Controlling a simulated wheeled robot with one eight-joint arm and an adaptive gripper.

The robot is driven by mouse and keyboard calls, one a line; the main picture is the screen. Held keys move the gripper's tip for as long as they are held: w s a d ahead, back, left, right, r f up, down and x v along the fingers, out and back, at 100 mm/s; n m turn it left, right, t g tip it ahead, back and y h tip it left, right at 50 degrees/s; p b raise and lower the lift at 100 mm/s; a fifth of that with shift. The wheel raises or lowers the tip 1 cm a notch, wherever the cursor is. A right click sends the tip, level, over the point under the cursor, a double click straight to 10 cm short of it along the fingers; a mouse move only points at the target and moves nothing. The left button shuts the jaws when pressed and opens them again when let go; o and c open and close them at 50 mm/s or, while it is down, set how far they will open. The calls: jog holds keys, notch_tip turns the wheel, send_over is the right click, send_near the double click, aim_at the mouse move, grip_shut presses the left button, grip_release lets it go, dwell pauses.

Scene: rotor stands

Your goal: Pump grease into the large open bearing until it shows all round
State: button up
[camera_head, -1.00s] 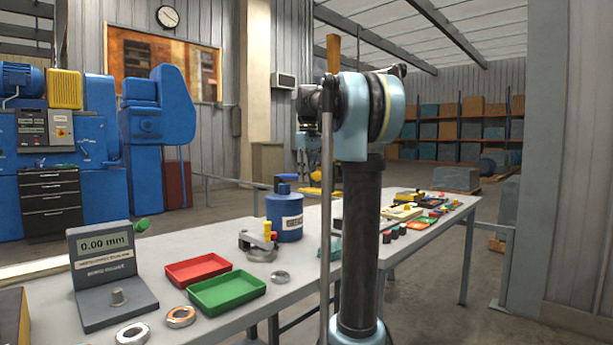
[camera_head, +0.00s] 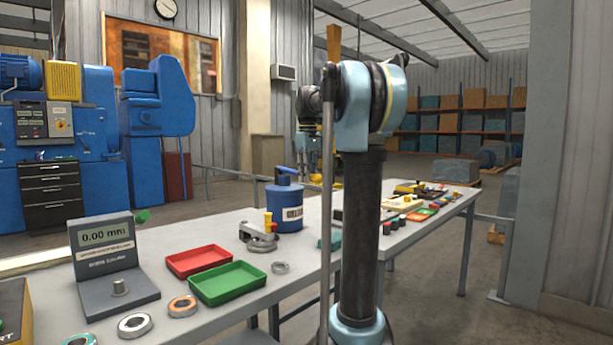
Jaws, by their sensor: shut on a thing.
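A blue grease pump (camera_head: 291,208), a drum with a blue lever (camera_head: 289,171) and a pale label, stands on the table left of my arm. My gripper (camera_head: 308,152) shows small and dark just behind my arm, above and right of the pump, near the lever's right end. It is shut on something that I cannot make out. Three ring-shaped parts lie at the near left: a steel ring (camera_head: 135,325), a copper-coloured ring (camera_head: 183,306) and a green-edged ring (camera_head: 80,341), cut by the frame edge. I cannot tell which is the large open bearing, or see grease.
A gauge reading 0.00 mm (camera_head: 107,235), red tray (camera_head: 198,261), green tray (camera_head: 228,283), small ring (camera_head: 280,267) and metal fixture with yellow and red knobs (camera_head: 260,236) are on the near table (camera_head: 225,322). Several small parts crowd its right part.

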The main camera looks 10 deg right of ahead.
jog(key=shift+r, duration=2.45)
jog(key=o, duration=0.9)
jog(key=shift+d, duration=0.1)
notch_tip(320, 180, up, 7)
